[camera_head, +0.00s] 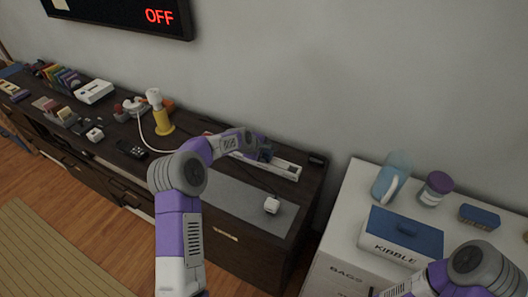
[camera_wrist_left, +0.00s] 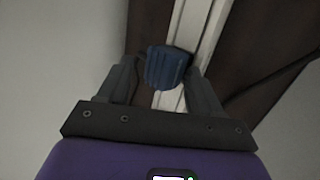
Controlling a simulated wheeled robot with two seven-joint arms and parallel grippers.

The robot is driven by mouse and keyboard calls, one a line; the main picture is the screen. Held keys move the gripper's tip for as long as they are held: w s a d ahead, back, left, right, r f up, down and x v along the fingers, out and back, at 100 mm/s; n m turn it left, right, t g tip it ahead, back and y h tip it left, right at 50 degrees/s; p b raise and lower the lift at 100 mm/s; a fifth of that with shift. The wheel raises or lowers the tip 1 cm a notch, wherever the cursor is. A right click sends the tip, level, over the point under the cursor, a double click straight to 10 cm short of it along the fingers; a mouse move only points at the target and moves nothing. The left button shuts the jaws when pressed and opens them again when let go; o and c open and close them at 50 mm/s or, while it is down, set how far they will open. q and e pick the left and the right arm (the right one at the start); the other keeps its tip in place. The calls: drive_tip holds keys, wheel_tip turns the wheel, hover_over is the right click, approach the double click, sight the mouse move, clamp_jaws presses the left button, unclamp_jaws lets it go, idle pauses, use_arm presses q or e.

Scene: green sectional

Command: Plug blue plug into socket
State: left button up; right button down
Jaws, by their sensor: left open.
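The blue plug (camera_wrist_left: 168,68) shows in the left wrist view between the two fingers of my left gripper (camera_wrist_left: 165,88), over the white socket strip (camera_wrist_left: 208,30). The fingers are open, one on each side of it. Whether the plug is seated in the strip or only rests on it, I cannot tell. In the head view my left gripper (camera_head: 262,150) is at the socket strip (camera_head: 283,168) on the dark cabinet and largely hides the plug. My right arm is at the lower right; its fingers are not clearly visible.
A wall screen (camera_head: 130,12) reads OFF in red. A white plug (camera_head: 272,205) lies on the grey mat (camera_head: 225,190). A yellow-based lamp (camera_head: 163,122) and small items stand to the left. A white cabinet with a blue-lidded kibble box (camera_head: 402,232) is at the right.

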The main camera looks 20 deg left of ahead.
use_arm(q)
drive_tip(key=shift+s+f, duration=0.4)
drive_tip(key=shift+f, duration=0.3)
drive_tip(key=w+r+p+v, duration=0.1)
drive_tip(key=v, duration=0.7)
drive_tip(key=shift+p, duration=0.35)
